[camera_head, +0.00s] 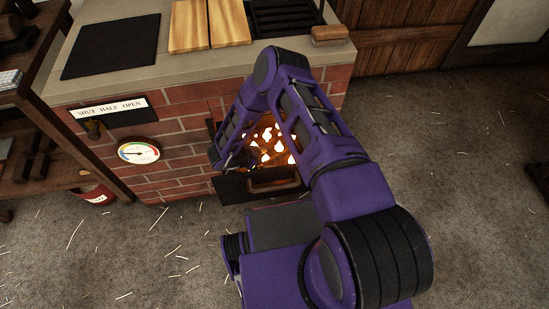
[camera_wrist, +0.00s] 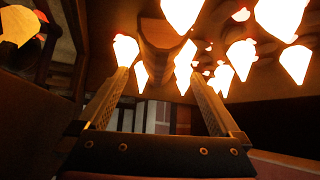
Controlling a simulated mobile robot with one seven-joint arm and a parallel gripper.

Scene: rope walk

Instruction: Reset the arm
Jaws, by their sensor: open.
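My purple arm (camera_head: 335,170) bends up and over in the head view, its far end reaching down to the firebox opening (camera_head: 270,148) in the brick stove. My gripper (camera_wrist: 160,73) shows in the wrist view with its two fingers spread apart and nothing between them that I can see it hold. Glowing coals or flames (camera_wrist: 238,58) fill the upper part of that view, beyond the fingertips. A brown rounded bar (camera_wrist: 160,35) lies among them. In the head view the gripper's fingers cannot be made out.
The brick stove (camera_head: 185,165) carries a "SHUT HALF OPEN" plate (camera_head: 110,107) and a dial gauge (camera_head: 139,151). A dark firebox flap with a handle (camera_head: 272,187) sits below the opening. Wooden shelves (camera_head: 30,110) stand left. The floor (camera_head: 460,150) at right is mostly clear.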

